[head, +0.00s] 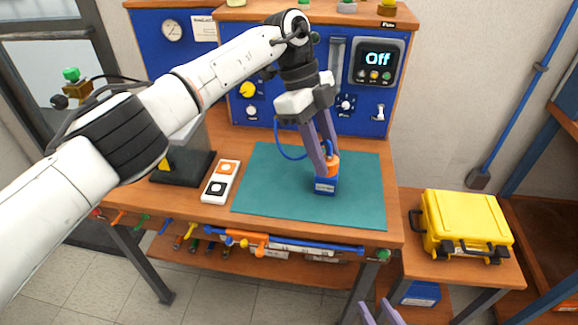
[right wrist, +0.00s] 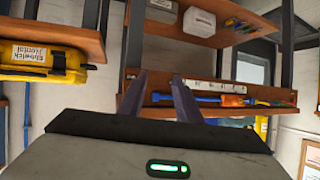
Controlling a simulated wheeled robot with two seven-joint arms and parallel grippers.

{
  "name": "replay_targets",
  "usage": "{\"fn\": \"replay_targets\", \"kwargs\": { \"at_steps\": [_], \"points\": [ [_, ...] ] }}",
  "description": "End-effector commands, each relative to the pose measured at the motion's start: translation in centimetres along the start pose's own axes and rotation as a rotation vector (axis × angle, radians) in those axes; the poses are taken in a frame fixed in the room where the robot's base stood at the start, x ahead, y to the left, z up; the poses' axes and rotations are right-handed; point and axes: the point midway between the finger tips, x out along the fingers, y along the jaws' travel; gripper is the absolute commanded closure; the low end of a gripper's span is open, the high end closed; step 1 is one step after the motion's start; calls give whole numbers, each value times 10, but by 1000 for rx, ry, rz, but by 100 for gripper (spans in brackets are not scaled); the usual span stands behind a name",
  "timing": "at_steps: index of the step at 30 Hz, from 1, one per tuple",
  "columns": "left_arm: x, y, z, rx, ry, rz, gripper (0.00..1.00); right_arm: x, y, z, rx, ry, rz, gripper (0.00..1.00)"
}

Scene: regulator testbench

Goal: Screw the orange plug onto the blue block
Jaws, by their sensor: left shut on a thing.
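The blue block (head: 325,185) stands on the green mat (head: 265,205) on the workbench. The orange plug (head: 332,163) sits at the top of the block, between the fingers of my left gripper (head: 329,165). My left gripper points down from above and is shut on the plug. Its fingers hide part of the plug, so I cannot tell how far it is seated. My right gripper (head: 380,314) shows only its fingertips at the bottom edge of the head view, well away from the block. In the right wrist view its fingers (right wrist: 172,95) are apart with nothing between them.
A panel with a display reading "Off" (head: 378,58) stands behind the mat. A white box with an orange and a black button (head: 220,182) lies left of the mat. A yellow case (head: 465,225) sits on a side table at right. The mat's right part is clear.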

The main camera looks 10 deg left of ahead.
Motion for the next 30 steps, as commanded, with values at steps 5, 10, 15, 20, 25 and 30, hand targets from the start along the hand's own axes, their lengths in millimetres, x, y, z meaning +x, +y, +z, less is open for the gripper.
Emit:
{"fn": "replay_targets", "kwargs": {
  "at_steps": [5, 10, 15, 20, 25, 30],
  "points": [
    [-7, -4, -4, 4, 1, 5, 92, 25, -23, -104, -71, 274, -119, 69],
    [-9, -5, -5, 5, 1, 5, 92, 26, -46, -158, -115, 424, -223, 69],
    [-9, -5, -5, 5, 1, 6, 92, 25, -53, -171, -126, 461, -257, 69],
    [-9, -5, -5, 5, 1, 6, 92, 25, -53, -171, -125, 461, -257, 69],
    [-9, -5, -5, 5, 1, 6, 92, 25, -52, -171, -125, 460, -255, 69],
    [-9, -5, -6, 7, 2, 7, 92, 24, -52, -170, -125, 459, -253, 69]
  ]
}}
